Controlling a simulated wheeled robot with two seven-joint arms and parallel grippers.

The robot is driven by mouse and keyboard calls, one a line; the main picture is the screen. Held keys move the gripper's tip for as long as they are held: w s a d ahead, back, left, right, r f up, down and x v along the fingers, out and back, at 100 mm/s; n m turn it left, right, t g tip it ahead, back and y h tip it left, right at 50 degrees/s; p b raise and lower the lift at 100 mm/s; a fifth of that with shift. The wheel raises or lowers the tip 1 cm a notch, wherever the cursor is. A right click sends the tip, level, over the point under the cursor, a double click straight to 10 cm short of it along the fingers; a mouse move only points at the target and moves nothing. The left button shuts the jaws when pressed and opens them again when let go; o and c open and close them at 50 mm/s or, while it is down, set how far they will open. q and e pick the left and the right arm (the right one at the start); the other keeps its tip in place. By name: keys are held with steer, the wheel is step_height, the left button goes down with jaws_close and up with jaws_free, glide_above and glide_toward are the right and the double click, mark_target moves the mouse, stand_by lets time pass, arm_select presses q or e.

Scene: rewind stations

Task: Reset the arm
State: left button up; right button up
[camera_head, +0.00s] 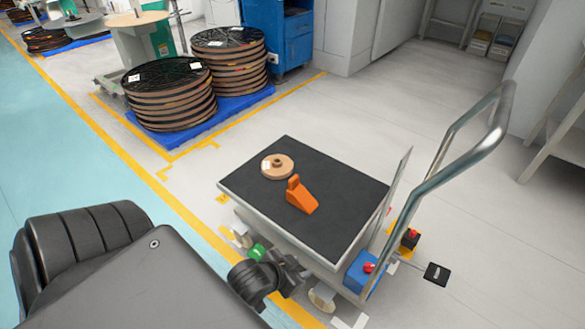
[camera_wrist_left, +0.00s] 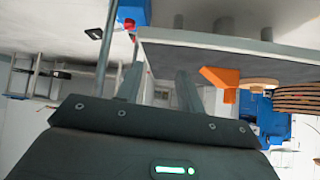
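My left gripper (camera_head: 290,277) is beside the front-left edge of a cart, below its top, with its green light showing. In the left wrist view, which looks upside down, its two fingers (camera_wrist_left: 158,88) stand apart with nothing visible between them. The cart's black top (camera_head: 345,180) carries an orange wedge-shaped piece (camera_head: 301,196) and a tan disc with a hub (camera_head: 277,166), close together. The orange piece also shows in the left wrist view (camera_wrist_left: 220,77), beyond the fingers. My right gripper is in neither view.
The cart has a metal push handle (camera_head: 470,146) and a blue box with a red button (camera_head: 362,272) at its right end. Stacks of reels (camera_head: 171,97) stand on a blue pallet at the back left. Grey floor (camera_head: 440,110) is clear behind the cart.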

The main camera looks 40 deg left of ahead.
arm_select(q)
steer(key=s+d+r+m+g, duration=0.1)
steer(key=s+d+r+g, duration=0.1)
steer(key=s, duration=0.3)
steer(key=shift+s+d+r+h, duration=0.25)
steer(key=shift+s+d+h, duration=0.1)
steer(key=shift+d, duration=0.2)
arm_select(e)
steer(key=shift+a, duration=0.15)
